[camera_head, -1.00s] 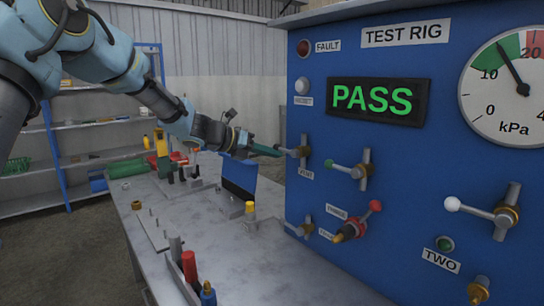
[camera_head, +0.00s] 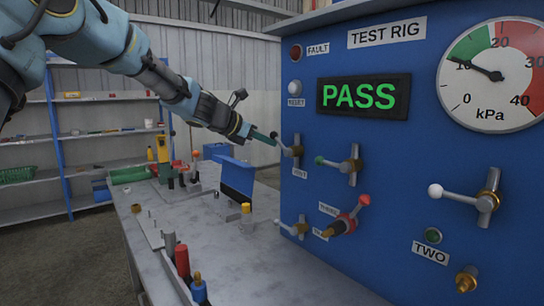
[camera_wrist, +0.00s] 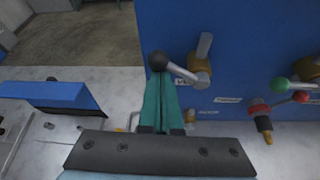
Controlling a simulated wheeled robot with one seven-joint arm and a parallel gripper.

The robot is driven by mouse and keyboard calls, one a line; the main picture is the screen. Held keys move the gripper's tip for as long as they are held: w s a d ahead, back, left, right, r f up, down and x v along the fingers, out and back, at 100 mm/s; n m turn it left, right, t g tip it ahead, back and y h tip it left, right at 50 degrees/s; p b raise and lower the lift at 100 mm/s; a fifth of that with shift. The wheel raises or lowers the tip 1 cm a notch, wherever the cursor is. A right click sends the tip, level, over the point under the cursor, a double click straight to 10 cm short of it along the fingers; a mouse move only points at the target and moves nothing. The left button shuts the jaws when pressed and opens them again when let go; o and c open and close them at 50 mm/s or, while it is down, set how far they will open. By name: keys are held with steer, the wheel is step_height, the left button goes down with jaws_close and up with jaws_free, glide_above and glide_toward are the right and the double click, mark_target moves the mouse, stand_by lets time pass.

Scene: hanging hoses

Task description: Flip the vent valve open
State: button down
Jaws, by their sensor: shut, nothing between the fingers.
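The vent valve (camera_head: 293,151) is on the left edge of the blue panel, above a small label that reads VENT (camera_head: 293,173). Its lever points left and slightly up, ending in a black knob (camera_head: 274,135). In the wrist view the black knob (camera_wrist: 158,61) is just beyond the tips of my green fingers, and the lever runs right to its pivot (camera_wrist: 201,78). My gripper (camera_head: 272,140) is shut and empty, its tips at the knob from the left and below. They seem to touch it, but contact is hard to tell.
Other levers sit close by: green-knobbed (camera_head: 319,160), red-knobbed (camera_head: 364,200) and white-knobbed (camera_head: 435,190). The display (camera_head: 363,97) reads PASS. The gauge (camera_head: 497,76) needle is near 10 kPa. A blue upright plate (camera_head: 237,179) stands on the grey bench (camera_head: 270,265) below my gripper.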

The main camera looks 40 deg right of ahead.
steer(key=m+t+b, duration=0.1)
steer(key=b, duration=0.2)
steer(key=s+r+m+t+b, duration=0.1)
steer(key=b, duration=0.1)
steer(key=s+m+t+b, duration=0.1)
steer(key=b, duration=0.2)
steer(key=shift+r+m+b, duration=0.2)
steer(key=shift+m+b, duration=0.1)
steer(key=shift+s+a+r+m+t+h+b, duration=0.1)
steer(key=shift+s+r+m+t+h+b, duration=0.3)
steer(key=shift+b, duration=0.9)
steer(key=shift+s+d+r+m+t+h+b, duration=0.15)
steer(key=shift+s+m+t+b, duration=0.25)
steer(key=shift+m+b, duration=0.65)
steer(key=shift+s+a+r+m+t+h+b, duration=0.15)
steer(key=shift+s+r+m+t+h+b, duration=0.25)
steer(key=shift+b, duration=1.15)
steer(key=shift+s, duration=0.1)
steer(key=w+a+f+b, duration=0.1)
steer(key=w+f+b, duration=0.1)
steer(key=w, duration=0.1)
steer(key=b+v, duration=0.2)
steer(key=v, duration=0.7)
steer(key=shift+r, duration=0.25)
